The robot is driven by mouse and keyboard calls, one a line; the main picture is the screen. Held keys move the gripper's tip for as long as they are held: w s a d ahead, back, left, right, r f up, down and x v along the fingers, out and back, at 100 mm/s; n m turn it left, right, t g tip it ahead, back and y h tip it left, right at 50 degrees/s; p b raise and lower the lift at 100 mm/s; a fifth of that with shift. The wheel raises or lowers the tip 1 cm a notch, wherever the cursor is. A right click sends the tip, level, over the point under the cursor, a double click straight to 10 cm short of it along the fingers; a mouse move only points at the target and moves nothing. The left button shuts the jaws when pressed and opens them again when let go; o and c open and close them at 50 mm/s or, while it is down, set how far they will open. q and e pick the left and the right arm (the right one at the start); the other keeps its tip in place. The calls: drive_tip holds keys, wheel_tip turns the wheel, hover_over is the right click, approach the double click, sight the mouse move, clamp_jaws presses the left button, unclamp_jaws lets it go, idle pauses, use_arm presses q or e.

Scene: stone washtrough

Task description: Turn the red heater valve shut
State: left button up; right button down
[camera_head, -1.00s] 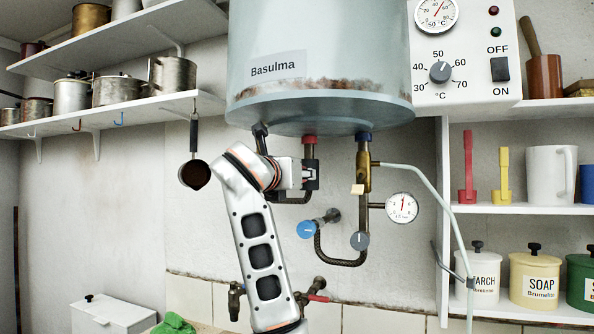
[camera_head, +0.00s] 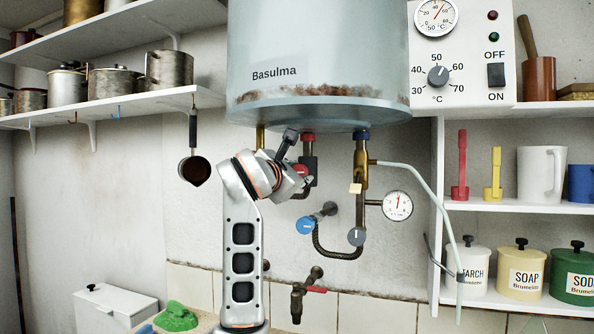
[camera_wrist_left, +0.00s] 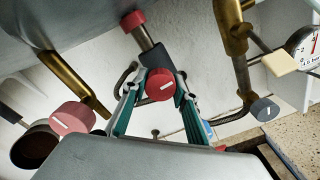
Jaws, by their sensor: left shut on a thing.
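A round red valve knob (camera_head: 301,170) with a white line sits on the dark pipe under the heater's red collar (camera_head: 309,138). In the left wrist view the same knob (camera_wrist_left: 160,85) sits between the teal fingers of my left gripper (camera_wrist_left: 160,95), which is shut on it. The white line there tilts slightly up to the right. In the head view my left gripper (camera_head: 303,180) is tilted and partly covers the pipe. A second red knob (camera_wrist_left: 72,117) shows at the left of the wrist view beside a brass pipe. My right gripper is not in view.
The boiler tank (camera_head: 320,60) hangs just above my gripper. To the right are a brass pipe (camera_head: 361,165), a pressure gauge (camera_head: 397,205), a blue knob (camera_head: 306,226) and a grey knob (camera_head: 356,236). A tap (camera_head: 298,300) is below. A ladle (camera_head: 194,168) hangs at left.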

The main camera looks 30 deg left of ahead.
use_arm(q)
drive_tip(key=shift+m, duration=0.3)
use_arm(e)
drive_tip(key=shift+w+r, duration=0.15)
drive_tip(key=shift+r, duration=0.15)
use_arm(q)
drive_tip(key=o, duration=1.1)
drive_tip(key=shift+s, duration=0.1)
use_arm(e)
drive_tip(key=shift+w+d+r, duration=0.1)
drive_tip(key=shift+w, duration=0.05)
use_arm(q)
drive_tip(key=v, duration=1.2)
drive_tip(key=shift+f, duration=0.1)
